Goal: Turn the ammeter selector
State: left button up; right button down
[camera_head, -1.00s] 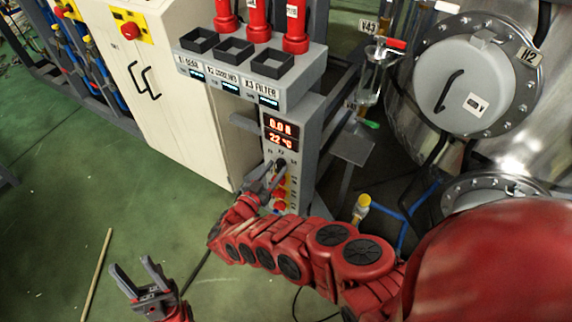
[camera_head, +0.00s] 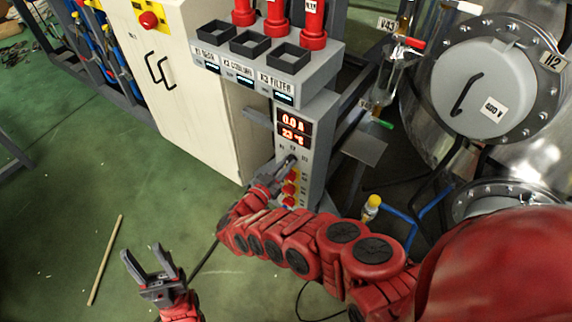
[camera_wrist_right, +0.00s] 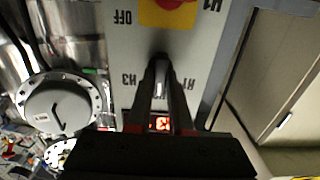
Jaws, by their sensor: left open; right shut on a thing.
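The ammeter selector (camera_head: 291,157) is a small dark knob on the front of the grey instrument column (camera_head: 319,125), below the red displays (camera_head: 292,127), which read about 0.0 A and 23 °C. My right gripper (camera_head: 285,163) is at the knob and shut on it, hiding most of it. In the right wrist view, the fingers of my right gripper (camera_wrist_right: 160,66) come together at the panel, among upside-down labels such as OFF and H3. The knob's pointing direction cannot be made out. My left gripper (camera_head: 142,250) is open and empty above the green floor, away from the column.
Black open trays (camera_head: 250,43) and red cylinders (camera_head: 312,28) top the column. A cream cabinet (camera_head: 190,80) stands left, and a steel vessel hatch (camera_head: 485,78) right. A wooden stick (camera_head: 105,260) lies on the floor.

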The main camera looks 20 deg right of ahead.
jog(key=m+b, duration=0.2)
jog(key=m, duration=0.3)
jog(key=m+b, duration=0.3)
jog(key=m, duration=0.2)
jog(key=shift+s+d+f, duration=0.15)
jog(key=shift+s, duration=0.05)
dwell(0.3)
dwell(0.4)
jog(key=c, duration=0.8)
grip_release()
